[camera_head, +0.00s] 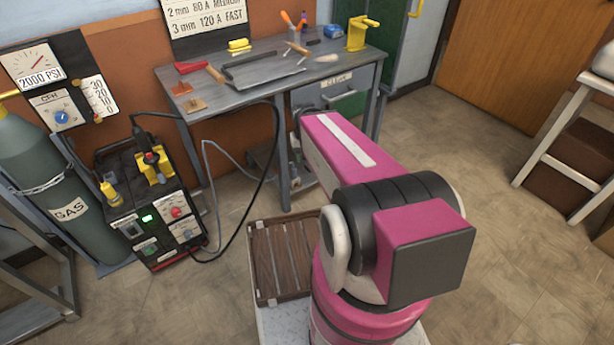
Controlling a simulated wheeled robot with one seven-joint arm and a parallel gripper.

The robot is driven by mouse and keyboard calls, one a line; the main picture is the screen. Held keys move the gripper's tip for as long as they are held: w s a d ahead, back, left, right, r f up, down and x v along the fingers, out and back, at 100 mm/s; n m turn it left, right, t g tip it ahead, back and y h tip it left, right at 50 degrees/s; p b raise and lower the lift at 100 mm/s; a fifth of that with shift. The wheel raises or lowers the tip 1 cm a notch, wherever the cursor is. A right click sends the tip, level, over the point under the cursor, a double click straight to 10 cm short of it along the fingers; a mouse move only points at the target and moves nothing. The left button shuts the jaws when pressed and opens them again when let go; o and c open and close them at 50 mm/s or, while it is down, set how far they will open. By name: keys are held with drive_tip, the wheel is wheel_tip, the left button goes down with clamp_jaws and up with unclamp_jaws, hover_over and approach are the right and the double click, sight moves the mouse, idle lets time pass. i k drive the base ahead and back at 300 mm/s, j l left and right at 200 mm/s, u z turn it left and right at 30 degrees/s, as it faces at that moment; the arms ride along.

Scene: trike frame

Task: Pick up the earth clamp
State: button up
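I cannot tell for sure which thing is the earth clamp. A yellow clamp-like piece (157,167) sits on top of the black welding machine (150,215) at the left, close to a dark cable. Another yellow clamp-shaped piece (359,33) stands upright at the right end of the grey workbench (232,99). My pink and black arm reaches away from me toward the front of the bench. My gripper does not show; it is hidden beyond the arm, so its opening and its distance from either yellow piece cannot be seen.
A green gas cylinder (50,180) stands left of the welding machine. Cables (262,190) loop from the machine toward the bench. Tools lie on the bench, among them a yellow item (239,45). A brown slatted crate (280,262) is beside my arm.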

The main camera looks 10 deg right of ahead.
sight(294, 178)
drive_tip(key=i+j+z, duration=0.15)
drive_tip(key=j, duration=0.3)
drive_tip(key=j+z, duration=0.15)
drive_tip(key=j, duration=0.25)
drive_tip(key=k+l, duration=0.1)
drive_tip(key=l, duration=2.35)
